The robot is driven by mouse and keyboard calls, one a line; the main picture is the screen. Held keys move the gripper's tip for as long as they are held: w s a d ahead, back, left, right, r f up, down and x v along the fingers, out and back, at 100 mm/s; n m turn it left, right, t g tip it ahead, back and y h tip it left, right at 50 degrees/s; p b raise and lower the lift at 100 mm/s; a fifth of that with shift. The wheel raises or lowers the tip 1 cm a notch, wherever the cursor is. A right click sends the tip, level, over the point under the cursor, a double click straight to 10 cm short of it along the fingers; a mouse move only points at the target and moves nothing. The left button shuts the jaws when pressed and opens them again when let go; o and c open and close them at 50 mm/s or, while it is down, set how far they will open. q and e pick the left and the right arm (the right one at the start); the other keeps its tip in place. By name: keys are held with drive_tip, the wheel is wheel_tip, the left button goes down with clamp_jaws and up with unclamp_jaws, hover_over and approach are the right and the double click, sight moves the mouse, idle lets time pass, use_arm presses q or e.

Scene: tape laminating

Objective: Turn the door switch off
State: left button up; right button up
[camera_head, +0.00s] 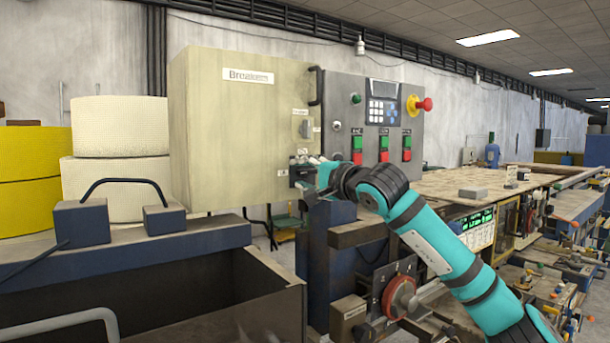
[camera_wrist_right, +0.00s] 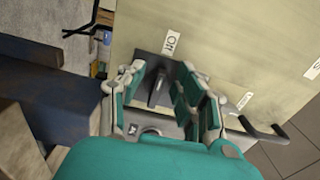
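The door switch (camera_wrist_right: 157,88) is a dark lever on a grey plate on the front of the beige breaker box (camera_head: 230,140). In the wrist view the lever sticks out between the fingers of my right gripper (camera_wrist_right: 162,80). The fingers stand apart, one on each side of it; I cannot tell whether either touches it. In the head view my right gripper (camera_head: 310,178) is at the lower right of the box front and hides most of the switch. A small rotated label (camera_wrist_right: 172,43), seemingly "Off", sits beside the switch plate. My left gripper is not in view.
A grey control panel (camera_head: 345,100) with a red emergency button (camera_head: 424,104) stands to the right. Tape rolls (camera_head: 118,127) are at the left.

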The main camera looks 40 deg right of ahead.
drive_tip(key=s+a, duration=0.1)
drive_tip(key=s, duration=1.1)
drive_tip(key=shift+a, duration=0.15)
idle(0.3)
idle(0.3)
